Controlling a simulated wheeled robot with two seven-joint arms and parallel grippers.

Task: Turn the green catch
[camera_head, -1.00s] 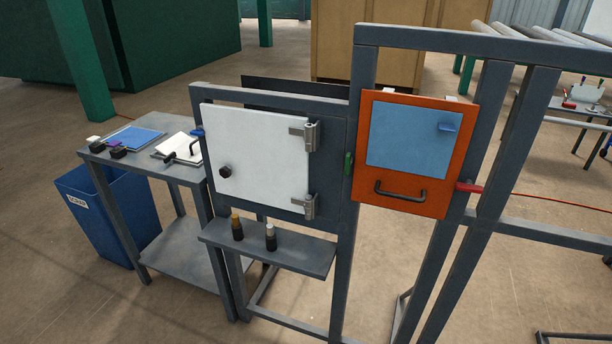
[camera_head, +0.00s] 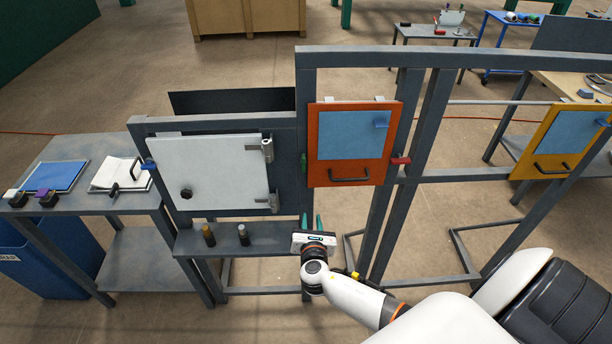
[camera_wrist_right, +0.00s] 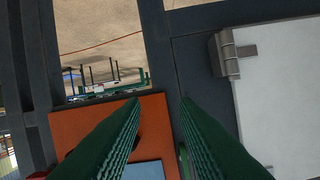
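The green catch (camera_head: 303,163) sits on the grey frame post, at the left edge of the orange panel (camera_head: 312,150). In the right wrist view, a green piece (camera_wrist_right: 183,160) beside the orange panel (camera_wrist_right: 72,122) looks like this catch, mostly hidden by a finger. My right gripper (camera_head: 311,220) has green fingers, spread apart with nothing between them. In the head view it appears below the catch and the orange panel, apart from both. The right wrist view shows both fingers (camera_wrist_right: 160,103) open in front of the frame. My left gripper is not in view.
A white hinged door (camera_head: 225,170) is left of the catch. A shelf (camera_head: 275,240) with two small bottles (camera_head: 225,235) juts out below it. A red catch (camera_head: 400,160) is at the orange panel's right. A side table (camera_head: 90,205) stands at left.

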